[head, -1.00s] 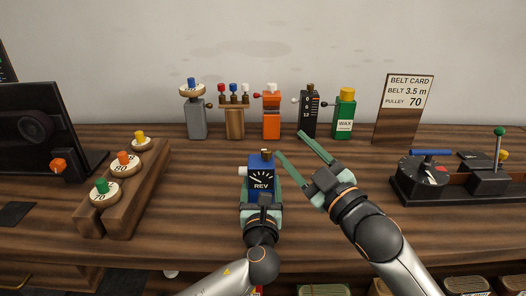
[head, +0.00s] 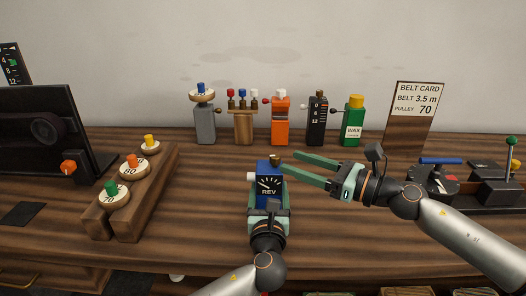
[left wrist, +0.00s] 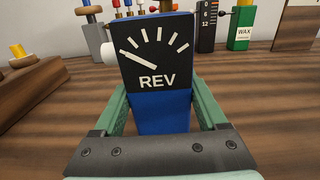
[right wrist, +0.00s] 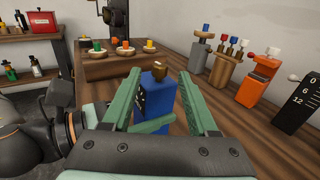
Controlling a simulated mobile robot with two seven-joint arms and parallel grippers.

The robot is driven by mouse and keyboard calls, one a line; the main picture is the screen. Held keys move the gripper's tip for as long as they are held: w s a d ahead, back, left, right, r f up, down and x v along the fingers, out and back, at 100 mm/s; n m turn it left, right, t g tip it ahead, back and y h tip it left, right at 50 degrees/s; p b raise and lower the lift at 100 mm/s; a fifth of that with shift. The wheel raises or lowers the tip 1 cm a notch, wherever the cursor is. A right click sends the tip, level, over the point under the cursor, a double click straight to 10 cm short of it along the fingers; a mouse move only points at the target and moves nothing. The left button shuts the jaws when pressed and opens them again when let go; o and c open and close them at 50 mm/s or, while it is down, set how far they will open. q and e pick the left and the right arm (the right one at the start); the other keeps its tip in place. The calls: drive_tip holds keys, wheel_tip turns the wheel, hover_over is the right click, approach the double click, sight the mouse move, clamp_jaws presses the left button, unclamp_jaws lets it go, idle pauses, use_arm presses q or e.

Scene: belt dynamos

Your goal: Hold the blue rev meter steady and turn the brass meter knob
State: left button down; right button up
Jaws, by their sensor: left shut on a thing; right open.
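The blue rev meter (head: 267,188) stands upright above the front of the bench. Its black dial reads REV and its needle points to the upper left in the left wrist view (left wrist: 155,60). My left gripper (left wrist: 158,98) is shut on the meter's sides from the front. The brass knob (head: 274,159) sits on the meter's top; it also shows in the right wrist view (right wrist: 160,68). My right gripper (head: 284,162) is open, lying nearly level from the right. Its fingertips are close to the knob, one on either side in the right wrist view; contact is not clear.
Behind stand a grey post (head: 205,124), a wooden lever block (head: 243,127), an orange bottle (head: 280,125), a black gauge (head: 317,120) and a green wax bottle (head: 353,125). A wooden pulley rack (head: 128,220) is left. A belt card (head: 416,100) stands back right.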

sight(263, 162)
drive_tip(key=x, duration=0.9)
drive_tip(key=shift+a, duration=0.1)
clamp_jaws()
idle(0.4)
